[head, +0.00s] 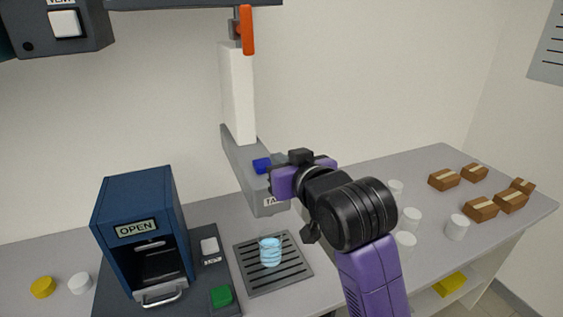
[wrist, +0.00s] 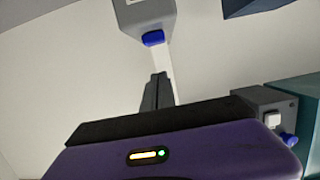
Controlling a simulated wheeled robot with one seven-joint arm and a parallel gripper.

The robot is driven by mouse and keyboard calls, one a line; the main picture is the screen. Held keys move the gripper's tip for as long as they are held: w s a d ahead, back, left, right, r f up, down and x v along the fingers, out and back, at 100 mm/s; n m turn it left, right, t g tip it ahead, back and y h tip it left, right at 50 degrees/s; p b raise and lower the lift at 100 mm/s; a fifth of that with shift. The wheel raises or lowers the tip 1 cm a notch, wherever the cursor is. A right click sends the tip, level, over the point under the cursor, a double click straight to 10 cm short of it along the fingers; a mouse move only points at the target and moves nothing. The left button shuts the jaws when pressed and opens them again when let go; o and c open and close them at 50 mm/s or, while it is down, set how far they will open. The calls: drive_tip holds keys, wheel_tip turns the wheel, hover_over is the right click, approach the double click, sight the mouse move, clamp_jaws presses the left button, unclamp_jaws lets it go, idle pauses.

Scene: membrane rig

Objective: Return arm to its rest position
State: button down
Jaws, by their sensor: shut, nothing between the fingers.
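My purple and black arm reaches up over the counter in the head view, with my gripper (head: 270,180) beside the grey tap unit, near its blue button (head: 262,165). In the wrist view the dark fingers (wrist: 157,92) are together with nothing between them. The blue button (wrist: 153,38) shows above the fingertips there. I cannot tell whether the fingers touch the tap unit.
A clear cup with light blue contents (head: 270,251) stands on the drip tray (head: 298,275). A blue box marked OPEN (head: 118,205) stands left of it. Several white cups (head: 457,227) and brown boxes (head: 443,180) stand on the right of the counter (head: 335,180).

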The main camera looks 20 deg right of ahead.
drive_tip(key=shift+s, duration=0.2)
idle(0.3)
wheel_tip(320, 180, up, 6)
drive_tip(key=t, duration=0.4)
drive_tip(key=s+f+g+b, duration=0.1)
drive_tip(key=s+f+b, duration=0.1)
drive_tip(key=s+f, duration=0.9)
drive_tip(key=s+f+g+b, duration=0.2)
drive_tip(key=s+f, duration=1)
drive_tip(key=s, duration=0.7)
drive_tip(key=s+f+g+b, duration=0.1)
drive_tip(key=s+f+b, duration=0.2)
drive_tip(key=s+f, duration=0.9)
drive_tip(key=s, duration=0.4)
drive_tip(key=shift+a+f, duration=0.15)
drive_tip(key=shift+f, duration=0.1)
